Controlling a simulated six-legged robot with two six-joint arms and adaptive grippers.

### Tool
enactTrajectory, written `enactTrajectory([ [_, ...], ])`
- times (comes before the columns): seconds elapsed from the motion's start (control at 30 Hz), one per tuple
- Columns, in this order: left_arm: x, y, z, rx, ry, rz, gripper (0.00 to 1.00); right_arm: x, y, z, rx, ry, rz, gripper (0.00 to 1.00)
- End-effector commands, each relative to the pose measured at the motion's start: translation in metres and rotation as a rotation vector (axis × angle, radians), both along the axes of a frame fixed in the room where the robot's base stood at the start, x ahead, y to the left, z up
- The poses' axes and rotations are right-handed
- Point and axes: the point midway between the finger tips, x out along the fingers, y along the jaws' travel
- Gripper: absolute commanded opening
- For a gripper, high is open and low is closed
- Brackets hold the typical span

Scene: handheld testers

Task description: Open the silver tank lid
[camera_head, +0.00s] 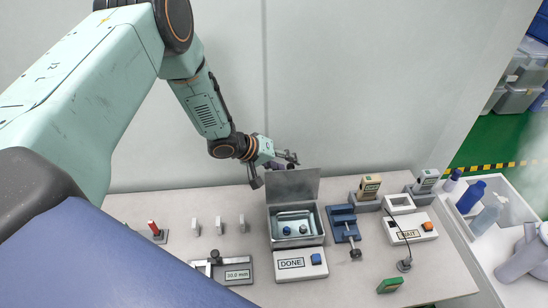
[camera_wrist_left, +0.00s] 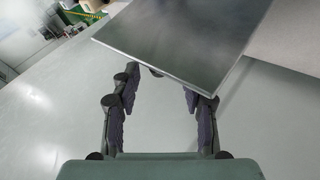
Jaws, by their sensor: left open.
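The silver tank (camera_head: 322,228) stands on the table in the head view, with blue items visible inside. Its lid (camera_head: 296,186) stands up at the back edge of the tank, so the tank is open. The lid also shows as a grey metal plate in the left wrist view (camera_wrist_left: 190,35). My left gripper (camera_head: 272,168) is at the upper left of the raised lid. In the left wrist view my left gripper (camera_wrist_left: 161,82) has its fingers spread with nothing between them; the lid's edge lies just beyond the fingertips. My right gripper is not seen.
A white DONE box (camera_head: 290,272) sits in front of the tank. A blue vise (camera_head: 341,222) stands to its right, and a WAIT box (camera_head: 410,237) further right. A caliper display (camera_head: 237,274) and small white blocks (camera_head: 219,225) are to the left. A wall rises behind the table.

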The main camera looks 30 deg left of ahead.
Motion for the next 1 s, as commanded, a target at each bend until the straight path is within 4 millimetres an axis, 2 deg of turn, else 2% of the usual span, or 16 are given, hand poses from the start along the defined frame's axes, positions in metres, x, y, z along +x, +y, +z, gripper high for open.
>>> enactTrajectory([
  [0.2, -0.021, 0.018, 0.028, -0.005, -0.004, 0.006, 0.44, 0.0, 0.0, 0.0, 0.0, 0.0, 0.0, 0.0],
  [0.53, -0.051, 0.04, 0.061, -0.005, -0.005, 0.003, 0.44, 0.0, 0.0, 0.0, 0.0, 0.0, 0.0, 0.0],
  [0.7, -0.059, 0.048, 0.071, -0.002, -0.004, 0.002, 0.44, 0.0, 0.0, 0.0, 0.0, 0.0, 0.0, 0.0],
  [1.0, -0.065, 0.051, 0.076, -0.001, -0.001, 0.0, 0.44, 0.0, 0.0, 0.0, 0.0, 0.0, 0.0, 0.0],
])
